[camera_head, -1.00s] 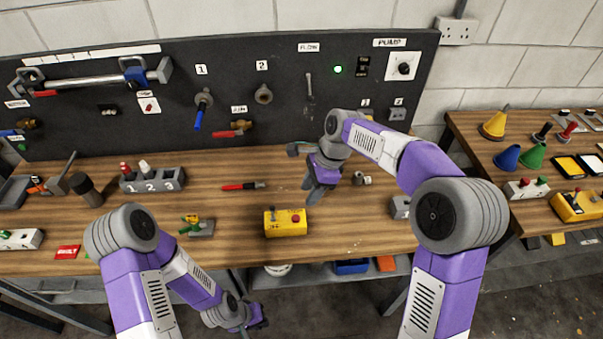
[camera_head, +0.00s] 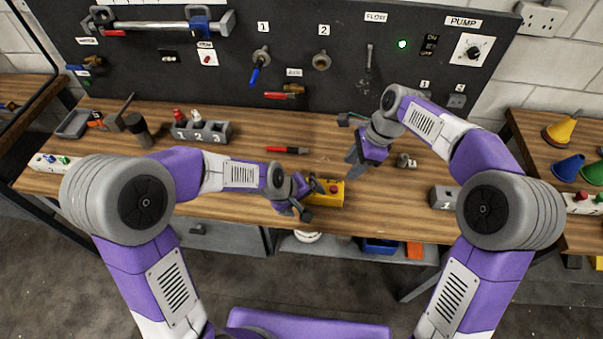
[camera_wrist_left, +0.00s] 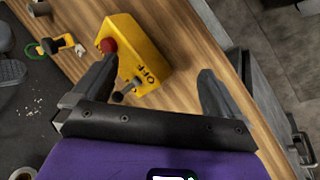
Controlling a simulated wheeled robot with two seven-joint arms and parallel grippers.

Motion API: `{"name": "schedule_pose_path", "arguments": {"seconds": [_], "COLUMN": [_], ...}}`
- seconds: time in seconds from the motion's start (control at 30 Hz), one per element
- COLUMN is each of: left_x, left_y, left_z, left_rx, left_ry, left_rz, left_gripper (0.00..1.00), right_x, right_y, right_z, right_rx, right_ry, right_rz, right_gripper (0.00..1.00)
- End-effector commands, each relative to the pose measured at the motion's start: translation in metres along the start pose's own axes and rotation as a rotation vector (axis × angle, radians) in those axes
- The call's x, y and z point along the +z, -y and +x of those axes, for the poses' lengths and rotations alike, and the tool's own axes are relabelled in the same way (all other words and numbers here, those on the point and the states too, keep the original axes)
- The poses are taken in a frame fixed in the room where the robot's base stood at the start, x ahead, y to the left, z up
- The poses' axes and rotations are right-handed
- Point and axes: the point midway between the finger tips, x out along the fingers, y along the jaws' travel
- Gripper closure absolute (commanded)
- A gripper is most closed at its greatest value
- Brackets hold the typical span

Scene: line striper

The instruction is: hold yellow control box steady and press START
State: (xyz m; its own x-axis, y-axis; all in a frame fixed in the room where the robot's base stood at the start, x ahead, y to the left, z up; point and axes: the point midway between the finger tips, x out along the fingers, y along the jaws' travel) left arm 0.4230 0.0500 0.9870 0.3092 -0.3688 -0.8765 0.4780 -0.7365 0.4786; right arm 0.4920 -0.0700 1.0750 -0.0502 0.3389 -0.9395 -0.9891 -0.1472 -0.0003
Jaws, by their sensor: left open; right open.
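The yellow control box (camera_head: 333,197) sits on the wooden bench near its front edge. In the left wrist view the yellow control box (camera_wrist_left: 148,45) shows a red button (camera_wrist_left: 108,45), a small black lever (camera_wrist_left: 126,90) and the word OFF. No START marking is readable. My left gripper (camera_head: 312,199) is open at the box's left end and hides part of it. In the left wrist view the box lies ahead, between and beyond the fingers of my left gripper (camera_wrist_left: 157,78); contact cannot be told. My right gripper (camera_head: 358,165) is open, pointing down, behind and right of the box.
A red-handled tool (camera_head: 287,150) lies behind the box. A grey numbered holder (camera_head: 215,132) stands left; a grey block (camera_head: 443,197) stands right.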

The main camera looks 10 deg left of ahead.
Motion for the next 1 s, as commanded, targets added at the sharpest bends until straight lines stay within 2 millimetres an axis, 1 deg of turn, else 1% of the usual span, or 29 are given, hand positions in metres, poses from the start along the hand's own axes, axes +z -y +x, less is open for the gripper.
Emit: {"name": "schedule_pose_path", "arguments": {"seconds": [0.03, 0.1, 0.2, 0.3, 0.4, 0.47, 0.5, 0.63, 0.77, 1.0], "left_x": [-0.021, -0.043, -0.062, -0.075, -0.083, -0.078, -0.071, -0.058, -0.052, -0.047], "left_y": [0.009, 0.018, 0.019, 0.016, 0.009, -0.005, -0.015, -0.031, -0.034, -0.03], "left_z": [-0.008, -0.016, -0.022, -0.028, -0.032, -0.03, -0.026, -0.019, -0.009, 0.026], "left_rx": [-0.014, -0.037, -0.066, -0.093, -0.116, -0.133, -0.141, -0.154, -0.158, -0.159], "left_ry": [-0.025, -0.042, -0.036, -0.026, -0.012, 0.018, 0.042, 0.083, 0.096, 0.095], "left_rz": [-0.119, -0.29, -0.526, -0.737, -0.904, -0.967, -0.984, -0.987, -0.986, -0.985], "left_gripper": [0.0, 0.0, 0.0, 0.0, 0.0, 0.0, 0.0, 0.0, 0.0, 0.0], "right_x": [0.0, 0.0, 0.0, 0.0, 0.0, 0.0, 0.0, 0.0, 0.0, 0.0], "right_y": [0.0, 0.0, 0.0, 0.0, 0.0, 0.0, 0.0, 0.0, 0.0, 0.0], "right_z": [0.0, 0.0, 0.0, 0.0, 0.0, 0.0, 0.0, 0.0, 0.0, 0.0], "right_rx": [0.0, 0.0, 0.0, 0.0, 0.0, 0.0, 0.0, 0.0, 0.0, 0.0], "right_ry": [0.0, 0.0, 0.0, 0.0, 0.0, 0.0, 0.0, 0.0, 0.0, 0.0], "right_rz": [0.0, 0.0, 0.0, 0.0, 0.0, 0.0, 0.0, 0.0, 0.0, 0.0], "right_gripper": [0.57, 0.57, 0.57, 0.57, 0.57, 0.57, 0.57, 0.57, 0.57, 0.57]}}
